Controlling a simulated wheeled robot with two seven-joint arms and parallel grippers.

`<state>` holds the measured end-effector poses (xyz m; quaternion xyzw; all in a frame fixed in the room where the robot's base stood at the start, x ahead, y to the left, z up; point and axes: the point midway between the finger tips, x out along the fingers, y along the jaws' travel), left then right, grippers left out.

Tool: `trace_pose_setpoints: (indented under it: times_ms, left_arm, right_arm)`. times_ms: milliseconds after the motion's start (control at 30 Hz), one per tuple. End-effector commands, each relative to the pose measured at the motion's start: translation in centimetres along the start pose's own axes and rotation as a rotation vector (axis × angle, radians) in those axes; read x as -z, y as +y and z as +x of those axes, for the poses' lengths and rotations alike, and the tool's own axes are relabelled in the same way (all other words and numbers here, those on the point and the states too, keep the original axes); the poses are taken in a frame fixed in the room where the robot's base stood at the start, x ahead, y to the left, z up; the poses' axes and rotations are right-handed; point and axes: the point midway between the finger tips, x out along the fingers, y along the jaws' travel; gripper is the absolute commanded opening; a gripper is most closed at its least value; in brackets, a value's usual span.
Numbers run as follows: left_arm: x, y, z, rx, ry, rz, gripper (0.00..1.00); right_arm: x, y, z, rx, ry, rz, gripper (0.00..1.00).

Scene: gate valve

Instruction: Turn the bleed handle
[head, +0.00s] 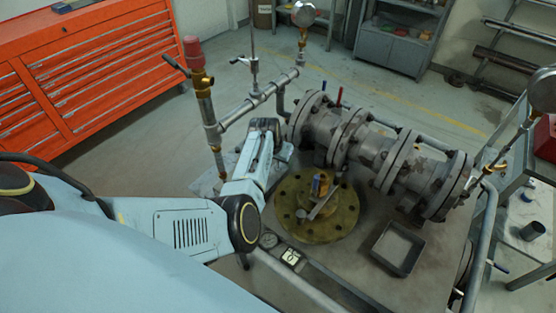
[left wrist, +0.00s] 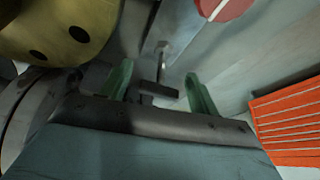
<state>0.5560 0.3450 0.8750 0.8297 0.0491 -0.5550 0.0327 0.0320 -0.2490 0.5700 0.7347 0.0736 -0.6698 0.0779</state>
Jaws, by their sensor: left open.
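My left arm (head: 253,160) reaches from the left to beside the pipework in the head view; its fingertips are hidden there. In the left wrist view my left gripper (left wrist: 160,88) has its two green fingers spread apart. A small T-shaped grey and dark metal lever (left wrist: 161,70) shows between them, apart from both fingers as far as I can see; it may be the bleed handle, but I cannot be sure. In the head view, a thin dark lever (head: 174,63) sticks out beside the red-capped brass fitting (head: 196,55). My right gripper is not in view.
A flanged grey valve body (head: 385,155) lies on the bench right of my arm. A brass flange disc (head: 325,222) and an open dark tray (head: 398,248) are in front of it. An orange tool chest (head: 95,75) stands at the left.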

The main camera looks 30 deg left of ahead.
Motion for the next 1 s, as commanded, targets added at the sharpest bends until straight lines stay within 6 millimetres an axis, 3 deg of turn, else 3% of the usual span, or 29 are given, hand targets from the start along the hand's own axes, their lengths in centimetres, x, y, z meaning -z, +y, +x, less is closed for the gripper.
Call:
trace_pose_setpoints:
  times_ms: [300,633,1000]
  left_arm:
    - [0.06,-0.02,0.17,0.0,0.001,-0.001,0.61]
    - [0.02,0.01,0.17,0.0,0.001,0.0,0.19]
    - [0.01,0.07,0.13,0.023,-0.001,-0.058,0.18]
  right_arm:
    - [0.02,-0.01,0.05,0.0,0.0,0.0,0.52]
    - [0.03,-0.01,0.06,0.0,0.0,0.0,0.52]
    - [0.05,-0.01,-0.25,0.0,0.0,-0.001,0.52]
